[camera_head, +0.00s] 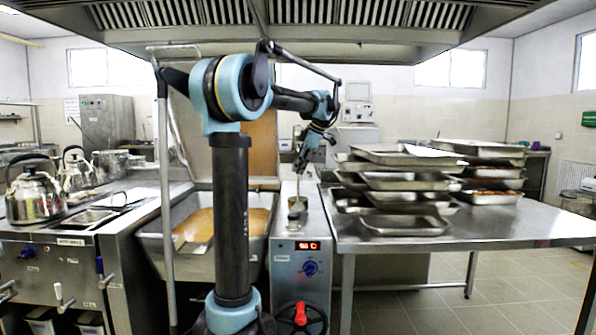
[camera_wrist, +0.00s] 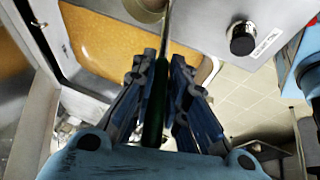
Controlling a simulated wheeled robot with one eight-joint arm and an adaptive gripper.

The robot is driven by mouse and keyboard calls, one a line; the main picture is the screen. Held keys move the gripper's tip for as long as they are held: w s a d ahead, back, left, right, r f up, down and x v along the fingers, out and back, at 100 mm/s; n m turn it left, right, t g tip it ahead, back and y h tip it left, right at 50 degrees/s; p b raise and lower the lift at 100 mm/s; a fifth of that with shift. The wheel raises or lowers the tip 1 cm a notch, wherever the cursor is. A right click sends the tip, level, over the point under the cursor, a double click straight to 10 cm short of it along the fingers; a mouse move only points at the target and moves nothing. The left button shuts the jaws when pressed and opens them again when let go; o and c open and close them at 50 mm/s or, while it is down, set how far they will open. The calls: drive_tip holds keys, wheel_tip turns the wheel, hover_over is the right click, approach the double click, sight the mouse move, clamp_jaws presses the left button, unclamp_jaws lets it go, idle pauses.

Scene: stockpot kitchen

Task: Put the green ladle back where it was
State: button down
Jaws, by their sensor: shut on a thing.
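My gripper (camera_head: 302,166) points down over the grey control column beside the tilting pan. It is shut on the green ladle, whose dark green handle (camera_wrist: 155,112) lies between the fingers in the wrist view. The thin metal stem (camera_head: 298,189) runs down from the fingers toward a small metal vessel (camera_head: 297,213) on top of the column. In the wrist view the stem reaches the rounded metal shape (camera_wrist: 146,9) at the top edge. I cannot tell whether the ladle's bowl is inside the vessel or just above it.
The open pan (camera_head: 214,233) with orange-brown contents lies left of the column. Stacked metal trays (camera_head: 405,223) crowd the steel table (camera_head: 480,233) to the right. Kettles (camera_head: 32,195) stand on the left stove. A black knob (camera_wrist: 242,39) shows in the wrist view.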

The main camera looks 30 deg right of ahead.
drive_tip(key=shift+f, duration=0.4)
drive_tip(key=c, duration=1.6)
unclamp_jaws()
drive_tip(key=shift+r, duration=0.1)
drive_tip(key=v, duration=1.2)
